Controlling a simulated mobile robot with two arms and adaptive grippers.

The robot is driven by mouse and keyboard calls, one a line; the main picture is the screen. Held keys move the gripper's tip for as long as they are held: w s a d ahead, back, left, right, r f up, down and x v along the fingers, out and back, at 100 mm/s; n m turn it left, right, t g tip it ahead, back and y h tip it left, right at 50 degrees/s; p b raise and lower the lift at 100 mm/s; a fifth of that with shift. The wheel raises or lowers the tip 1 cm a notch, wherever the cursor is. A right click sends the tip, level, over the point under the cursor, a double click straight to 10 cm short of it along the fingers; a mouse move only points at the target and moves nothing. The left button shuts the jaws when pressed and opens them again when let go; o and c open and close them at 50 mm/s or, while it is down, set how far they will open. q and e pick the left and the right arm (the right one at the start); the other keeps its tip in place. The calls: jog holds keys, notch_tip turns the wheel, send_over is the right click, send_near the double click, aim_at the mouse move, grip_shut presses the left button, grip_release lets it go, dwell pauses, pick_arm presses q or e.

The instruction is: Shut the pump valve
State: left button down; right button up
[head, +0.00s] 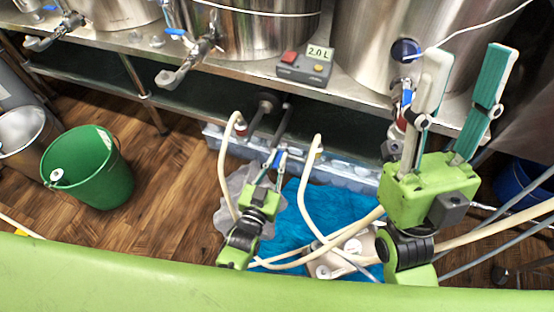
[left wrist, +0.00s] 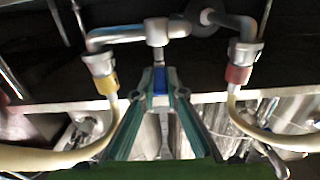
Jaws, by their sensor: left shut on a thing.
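The pump pipework hangs under the steel bench, with a dark round pump part (head: 267,101) at its back. In the left wrist view a grey pipe (left wrist: 120,36) runs across the top, with the valve stem (left wrist: 156,32) at its middle. The blue valve handle (left wrist: 160,80) points down from the stem, between my left fingertips; it also shows in the head view (head: 274,157). My left gripper (head: 278,164) is shut on this handle, and the fingers hide part of it. My right gripper (head: 455,105) is raised at the right, open and empty, before the bench.
Cream hoses (head: 310,195) flank my left gripper; their ends carry a yellow fitting (left wrist: 106,84) and a red fitting (left wrist: 238,74). A green bucket (head: 105,175) stands at left. A controller reading 2.0 L (head: 305,66) sits on the bench among steel kettles. A blue cloth (head: 292,215) lies below.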

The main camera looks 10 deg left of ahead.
pick_arm(q)
jog(key=c, duration=2.1)
grip_release()
jog(key=v, duration=1.2)
jog(key=shift+s, duration=0.1)
